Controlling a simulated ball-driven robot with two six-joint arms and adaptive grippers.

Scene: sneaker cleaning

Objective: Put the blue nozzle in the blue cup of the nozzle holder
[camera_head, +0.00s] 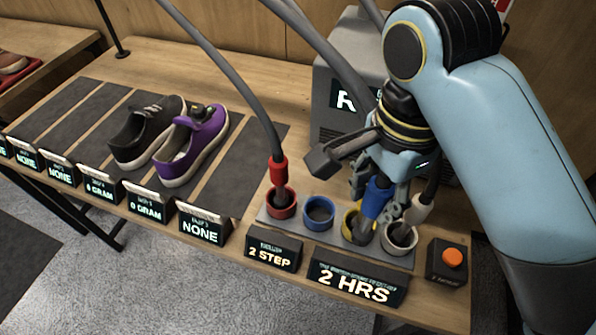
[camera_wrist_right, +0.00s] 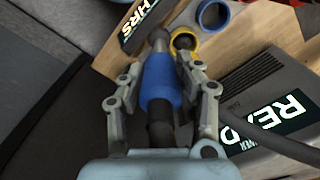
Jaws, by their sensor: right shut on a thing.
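My right gripper (camera_head: 378,190) is shut on the blue nozzle (camera_head: 375,200), whose metal tip points down. In the head view the tip overlaps the yellow cup (camera_head: 349,222); I cannot tell whether they touch. The blue cup (camera_head: 319,211) of the nozzle holder (camera_head: 296,228) stands empty, left of the yellow cup. In the right wrist view the blue nozzle (camera_wrist_right: 160,82) lies between both fingers (camera_wrist_right: 160,90), its tip beside the yellow cup (camera_wrist_right: 184,53). The blue cup (camera_wrist_right: 228,15) is at the top of that view. My left gripper is not in view.
A red nozzle (camera_head: 279,172) stands in the red cup (camera_head: 281,210). A white nozzle (camera_head: 418,208) is at the white cup (camera_head: 399,248). A grey machine (camera_head: 333,65) stands behind. Hoses hang overhead. An orange button (camera_head: 453,257) is right. Two shoes (camera_head: 192,145) stand left.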

